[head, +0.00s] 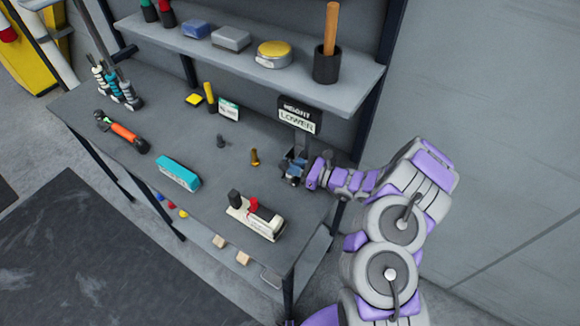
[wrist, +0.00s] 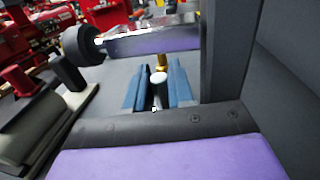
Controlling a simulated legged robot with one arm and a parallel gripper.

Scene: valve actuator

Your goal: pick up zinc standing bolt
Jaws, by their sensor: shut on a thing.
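My gripper (head: 293,170) is at the right part of the grey workbench, close by the post of a dark sign. In the wrist view its two blue fingers (wrist: 159,88) stand on either side of a short upright piece with a pale, silvery round top, which I take as the zinc standing bolt (wrist: 158,78). The fingers are shut on it, and they hide its lower part. In the head view the gripper covers it. A brass bolt (head: 255,157) stands on the bench left of my gripper, and a dark grey bolt (head: 221,141) stands further left.
The sign (head: 298,115) reads "LOWER" and stands just behind my gripper. A cream device (head: 254,217) with red and black knobs lies in front. A teal box (head: 178,173) and an orange-handled tool (head: 122,131) lie to the left. A shelf (head: 200,45) overhangs the back.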

